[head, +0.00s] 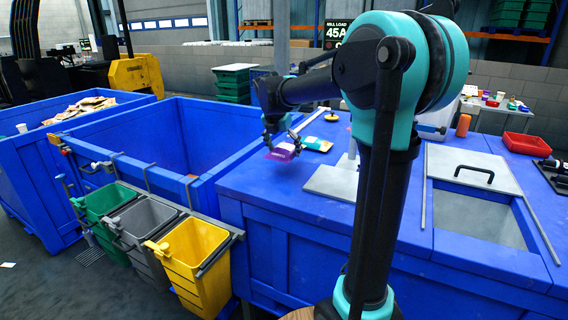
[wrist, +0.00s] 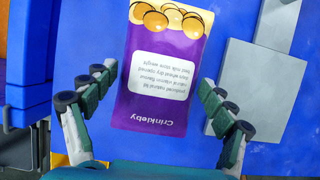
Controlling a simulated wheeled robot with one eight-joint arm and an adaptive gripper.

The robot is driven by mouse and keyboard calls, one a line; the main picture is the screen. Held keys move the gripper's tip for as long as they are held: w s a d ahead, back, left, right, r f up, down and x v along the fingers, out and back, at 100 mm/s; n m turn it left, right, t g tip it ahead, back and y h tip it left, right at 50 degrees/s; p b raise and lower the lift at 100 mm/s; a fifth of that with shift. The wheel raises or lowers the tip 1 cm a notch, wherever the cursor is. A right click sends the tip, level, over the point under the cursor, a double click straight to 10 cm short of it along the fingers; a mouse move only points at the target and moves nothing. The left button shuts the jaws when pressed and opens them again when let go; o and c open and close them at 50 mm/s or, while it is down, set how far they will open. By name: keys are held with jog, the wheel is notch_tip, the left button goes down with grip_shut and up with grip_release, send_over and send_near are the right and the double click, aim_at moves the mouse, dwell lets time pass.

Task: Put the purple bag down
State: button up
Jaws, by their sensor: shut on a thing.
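The purple bag (head: 281,152) is at my gripper (head: 284,141), over the left part of the blue table top (head: 262,186). In the wrist view the bag (wrist: 155,112) lies lengthwise between the two fingers of my gripper (wrist: 157,80). It has a white label, round golden pictures and upside-down lettering reading "Crinkleby". I cannot tell whether the bag touches the table top.
A grey plate (head: 331,182) is on the table further right. An open blue bin (head: 150,141) stands left, with green, grey and yellow buckets (head: 197,262) on its front. A lidded hatch (head: 472,168) is at right.

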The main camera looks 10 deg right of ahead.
aim_at(284, 171)
jog(key=shift+f, duration=2.7)
jog(key=o, duration=1.1)
jog(key=shift+f, duration=0.15)
jog(key=shift+o, duration=0.2)
jog(key=v, duration=1.2)
